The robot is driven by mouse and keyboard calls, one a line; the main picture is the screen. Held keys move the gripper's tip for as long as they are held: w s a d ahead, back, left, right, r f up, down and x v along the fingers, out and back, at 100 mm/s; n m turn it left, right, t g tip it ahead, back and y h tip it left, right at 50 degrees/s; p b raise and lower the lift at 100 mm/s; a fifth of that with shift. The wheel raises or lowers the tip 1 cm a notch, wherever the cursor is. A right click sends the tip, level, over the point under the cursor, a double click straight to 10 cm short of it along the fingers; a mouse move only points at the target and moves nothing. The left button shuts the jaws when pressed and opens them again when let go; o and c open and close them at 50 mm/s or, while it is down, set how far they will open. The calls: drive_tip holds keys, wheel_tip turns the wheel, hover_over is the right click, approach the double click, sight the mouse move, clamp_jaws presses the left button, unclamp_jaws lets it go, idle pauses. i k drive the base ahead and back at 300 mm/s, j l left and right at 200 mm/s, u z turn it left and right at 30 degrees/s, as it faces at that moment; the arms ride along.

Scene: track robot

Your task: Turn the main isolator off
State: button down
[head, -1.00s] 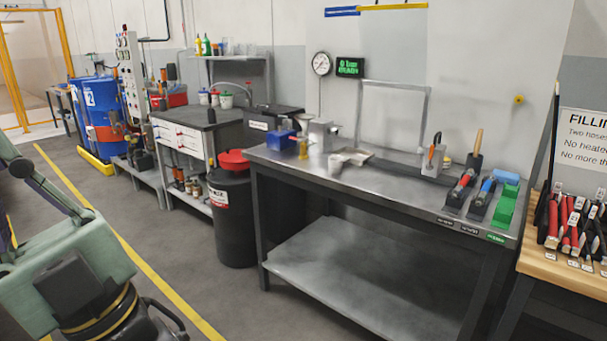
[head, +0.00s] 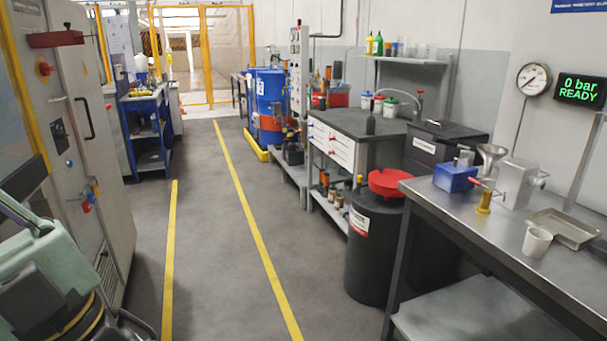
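A tall grey cabinet (head: 78,125) stands at the left edge in the head view. A red rotary knob (head: 45,68) is high on its front, and a red bar-like part (head: 56,39) juts out above it. Either could belong to the main isolator; no label is readable and I cannot tell its position. Small red, blue and yellow items (head: 89,196), possibly padlocks or tags, hang lower on the cabinet. Links of my own arm show at the lower left. My gripper is not in view.
Yellow lines (head: 250,228) mark the open grey floor aisle. A steel bench (head: 480,232) and a black bin with a red lid (head: 388,182) stand on the right. A blue trolley (head: 146,125) and yellow-framed gate (head: 200,55) are farther back.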

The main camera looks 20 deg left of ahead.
sight(46, 70)
drive_tip(key=i+u, duration=0.25)
drive_tip(key=u, duration=0.2)
drive_tip(key=i+l+u, duration=0.2)
drive_tip(key=u, duration=0.25)
drive_tip(key=i+l+u, duration=0.2)
drive_tip(key=u, duration=0.2)
drive_tip(key=i+l+u, duration=0.3)
drive_tip(key=u, duration=0.15)
drive_tip(key=i+l+u, duration=0.2)
drive_tip(key=l+u, duration=0.2)
drive_tip(key=l, duration=0.15)
drive_tip(key=i+z, duration=0.3)
drive_tip(key=i, duration=1.65)
